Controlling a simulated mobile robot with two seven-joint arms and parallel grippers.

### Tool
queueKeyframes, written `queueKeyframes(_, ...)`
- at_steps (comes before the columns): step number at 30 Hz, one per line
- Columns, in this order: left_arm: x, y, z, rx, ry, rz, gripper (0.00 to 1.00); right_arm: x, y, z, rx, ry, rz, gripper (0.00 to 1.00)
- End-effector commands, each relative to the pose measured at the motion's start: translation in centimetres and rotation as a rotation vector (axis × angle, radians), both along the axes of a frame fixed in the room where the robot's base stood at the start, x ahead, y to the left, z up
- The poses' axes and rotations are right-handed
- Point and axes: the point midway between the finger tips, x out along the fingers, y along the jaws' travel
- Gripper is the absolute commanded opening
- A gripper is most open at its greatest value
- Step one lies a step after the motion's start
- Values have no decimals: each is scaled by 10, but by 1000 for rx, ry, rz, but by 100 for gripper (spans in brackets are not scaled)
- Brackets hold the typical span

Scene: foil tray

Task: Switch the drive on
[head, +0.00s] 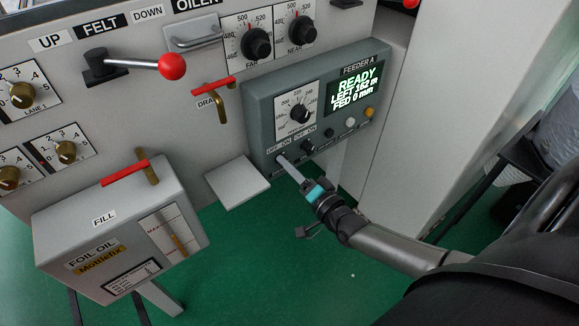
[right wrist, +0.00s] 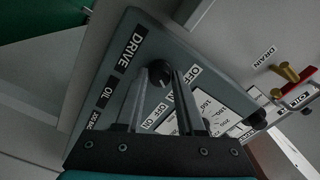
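The grey-green FEEDER A panel (head: 262,108) carries a lit display (head: 353,88) reading READY, LEFT 162 m, FED 0 mm. Two OFF-ON knobs sit along its lower left. My right gripper (head: 285,163) is at the left one, and its fingers hide most of that knob in the head view. In the right wrist view a dark round knob (right wrist: 158,77) beside the DRIVE label (right wrist: 123,50) shows between the tips of my right gripper (right wrist: 160,80). The fingers stand apart; contact with the knob is unclear. The knob's setting cannot be read. My left gripper is not in view.
The second OFF-ON knob (head: 308,146) is just right of the gripper. Above are a dial (head: 298,113) and several buttons. The green floor is clear below.

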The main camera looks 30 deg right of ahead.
Motion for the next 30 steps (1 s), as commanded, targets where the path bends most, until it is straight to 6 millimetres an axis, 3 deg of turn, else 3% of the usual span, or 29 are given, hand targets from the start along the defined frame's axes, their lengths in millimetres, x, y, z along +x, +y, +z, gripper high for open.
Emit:
queueKeyframes(1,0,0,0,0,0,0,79,0,0,0,1,1,0,44)
queueKeyframes(7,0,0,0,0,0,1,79,0,0,0,-1,0,0,67)
queueKeyframes(17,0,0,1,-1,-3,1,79,-3,0,0,-2,1,0,67)
queueKeyframes(19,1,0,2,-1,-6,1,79,-8,0,0,-2,2,0,67)
queueKeyframes(23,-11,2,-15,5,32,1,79,-26,-2,1,-2,5,1,67)
queueKeyframes(30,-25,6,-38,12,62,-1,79,-71,-5,1,-2,5,1,67)
